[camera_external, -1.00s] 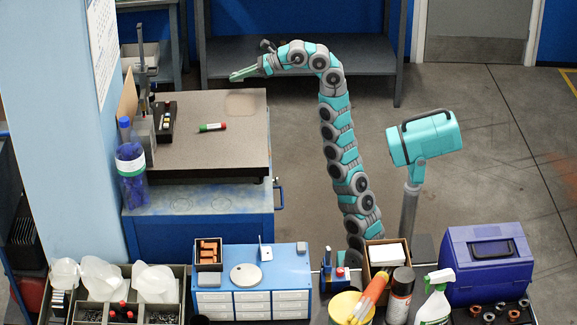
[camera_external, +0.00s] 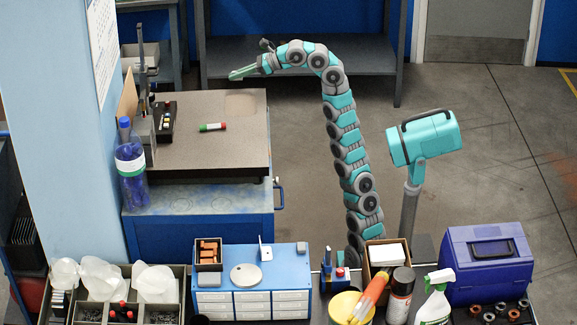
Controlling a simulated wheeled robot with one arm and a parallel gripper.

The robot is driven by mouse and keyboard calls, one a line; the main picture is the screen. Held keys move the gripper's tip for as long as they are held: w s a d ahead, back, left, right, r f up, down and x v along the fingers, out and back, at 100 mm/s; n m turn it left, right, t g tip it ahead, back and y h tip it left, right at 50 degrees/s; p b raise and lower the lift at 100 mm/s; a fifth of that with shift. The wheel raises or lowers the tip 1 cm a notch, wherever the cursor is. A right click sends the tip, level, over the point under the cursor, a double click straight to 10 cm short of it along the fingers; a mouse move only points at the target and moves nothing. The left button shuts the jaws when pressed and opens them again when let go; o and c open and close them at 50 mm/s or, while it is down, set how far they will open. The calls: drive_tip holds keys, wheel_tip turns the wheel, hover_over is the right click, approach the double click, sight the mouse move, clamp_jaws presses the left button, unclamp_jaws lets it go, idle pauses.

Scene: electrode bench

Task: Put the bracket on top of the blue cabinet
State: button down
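A small pale L-shaped piece that looks like the bracket (camera_external: 265,253) stands on the blue top of a small cabinet with white drawers (camera_external: 282,266), in the lower middle. That piece is beside a round pale disc, apart from my gripper. My gripper (camera_external: 241,73), with pale green fingers, is in the air at the upper middle, beyond the brown-topped bench and far from the cabinet. It points left and slightly down. Its fingers are seen nearly edge-on and too small to tell their gap. No object shows in them.
A blue toolbox (camera_external: 488,265), spray bottle (camera_external: 436,298) and cans crowd the right.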

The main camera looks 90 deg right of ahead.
drive_tip(key=shift+w+d+f, duration=0.1)
drive_tip(key=shift+d, duration=0.1)
drive_tip(key=shift+d, duration=0.2)
drive_tip(key=shift+d+f, duration=0.2)
drive_tip(key=shift+d, duration=0.1)
